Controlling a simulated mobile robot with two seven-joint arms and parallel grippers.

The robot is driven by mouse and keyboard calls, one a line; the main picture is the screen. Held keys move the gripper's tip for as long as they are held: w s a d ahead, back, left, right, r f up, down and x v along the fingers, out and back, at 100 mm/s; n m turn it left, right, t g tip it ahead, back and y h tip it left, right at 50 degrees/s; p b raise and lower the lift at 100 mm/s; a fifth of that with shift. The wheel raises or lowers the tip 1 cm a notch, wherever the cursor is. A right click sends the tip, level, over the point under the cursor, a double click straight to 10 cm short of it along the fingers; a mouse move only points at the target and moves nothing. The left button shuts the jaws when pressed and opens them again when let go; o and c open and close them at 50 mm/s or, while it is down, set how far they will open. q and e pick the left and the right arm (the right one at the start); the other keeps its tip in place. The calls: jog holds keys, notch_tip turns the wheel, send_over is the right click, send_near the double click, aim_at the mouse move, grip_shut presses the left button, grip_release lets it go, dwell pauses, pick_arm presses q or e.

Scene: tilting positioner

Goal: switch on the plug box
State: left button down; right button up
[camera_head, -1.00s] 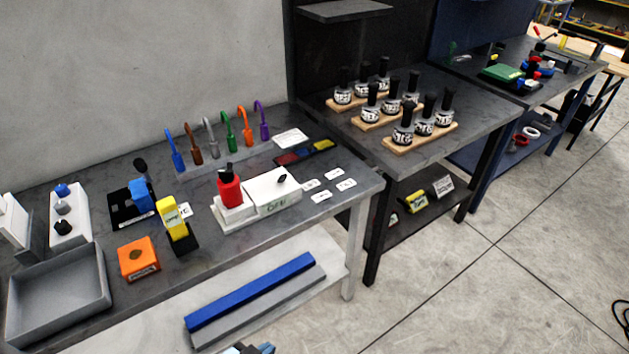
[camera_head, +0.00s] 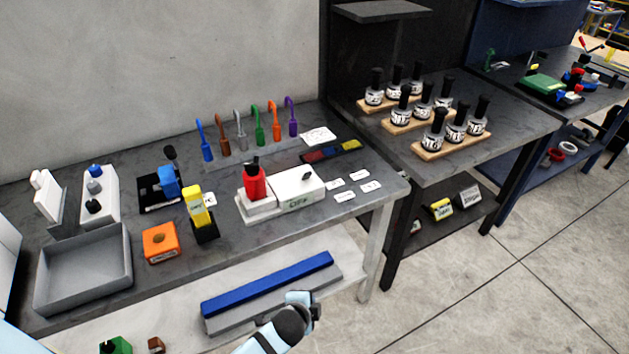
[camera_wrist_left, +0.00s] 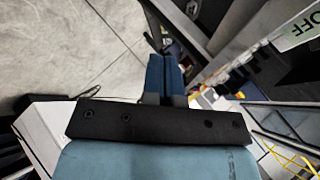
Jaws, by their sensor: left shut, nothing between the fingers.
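The plug box (camera_head: 318,191) is a white box on the near grey bench, with a small black switch (camera_head: 306,176) on top and an "OFF" label (camera_head: 298,203) on its front. A red plug-like piece (camera_head: 255,184) stands upright at its left end. The box's label side also shows at the top right edge of the left wrist view (camera_wrist_left: 297,30), partly cut off. My left gripper (camera_wrist_left: 165,62) is shut and empty, apart from the box.
An orange block (camera_head: 160,243), a yellow piece (camera_head: 196,205) in a black holder and a grey tray (camera_head: 82,285) stand left of the box. Small white labels (camera_head: 345,196) lie to its right. Coloured hooks (camera_head: 240,135) stand behind. The floor at the right is clear.

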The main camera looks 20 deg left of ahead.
pick_arm(q)
jog(key=w+a+r+m+y, duration=0.2)
jog(key=w+r+m+y, duration=0.3)
jog(key=w+r, duration=0.3)
jog(key=w+a+r+m+y, duration=0.2)
jog(key=w+r+m+y, duration=0.4)
jog(key=w, duration=0.9)
jog(key=shift+r+m, duration=0.7)
jog(key=shift+r, duration=0.25)
pick_arm(e)
jog(key=shift+r, duration=0.1)
pick_arm(q)
jog(key=shift+w, duration=0.15)
